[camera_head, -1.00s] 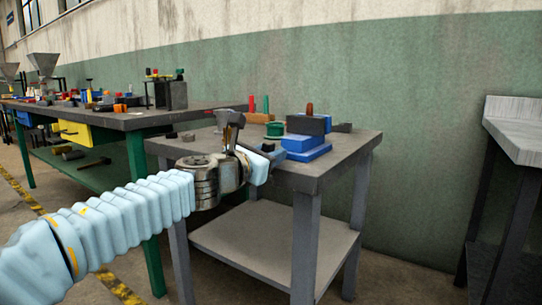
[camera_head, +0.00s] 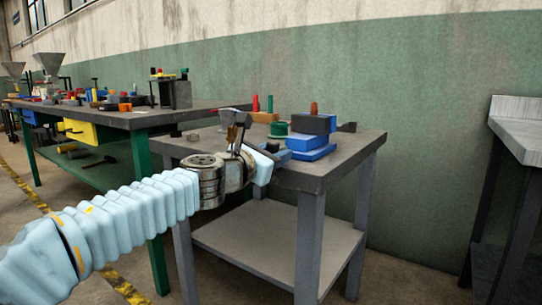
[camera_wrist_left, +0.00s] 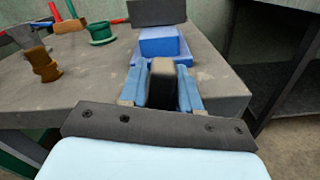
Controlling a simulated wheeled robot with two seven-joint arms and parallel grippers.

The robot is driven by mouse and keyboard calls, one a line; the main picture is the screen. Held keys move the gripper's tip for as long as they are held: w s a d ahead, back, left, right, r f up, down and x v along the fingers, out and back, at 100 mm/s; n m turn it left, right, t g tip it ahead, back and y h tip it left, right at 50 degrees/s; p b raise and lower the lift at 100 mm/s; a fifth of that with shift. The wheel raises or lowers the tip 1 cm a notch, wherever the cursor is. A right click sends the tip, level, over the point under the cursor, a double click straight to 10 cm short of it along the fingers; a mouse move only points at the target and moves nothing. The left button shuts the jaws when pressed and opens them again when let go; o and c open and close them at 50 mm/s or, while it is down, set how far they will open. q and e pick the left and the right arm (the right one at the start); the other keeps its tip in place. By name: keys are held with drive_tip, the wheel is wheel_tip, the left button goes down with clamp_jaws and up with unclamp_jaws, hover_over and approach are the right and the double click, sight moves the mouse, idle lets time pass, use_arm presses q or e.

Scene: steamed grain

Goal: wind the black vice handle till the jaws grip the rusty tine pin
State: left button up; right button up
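The vice stands on the small grey table, with a blue base (camera_head: 310,152) and a dark upper block (camera_head: 311,124). The rusty tine pin (camera_head: 314,108) stands upright at the top of the dark block; whether the jaws touch it cannot be told. In the left wrist view the blue vice body (camera_wrist_left: 160,42) lies straight ahead, and the pin is out of frame. My left gripper (camera_head: 270,150) is at the vice's near left side. Its pale blue fingers (camera_wrist_left: 162,90) close on both sides of the black handle (camera_wrist_left: 161,88). My right gripper is not in view.
A brown spool (camera_wrist_left: 42,65) stands left of my gripper. A long cluttered bench (camera_head: 130,120) is at left. The lower shelf (camera_head: 275,245) is bare.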

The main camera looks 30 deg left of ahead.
use_arm(q)
drive_tip(key=s+a+p, duration=0.1)
drive_tip(key=s+p, duration=0.1)
drive_tip(key=s, duration=1.1)
drive_tip(key=shift+s, duration=0.35)
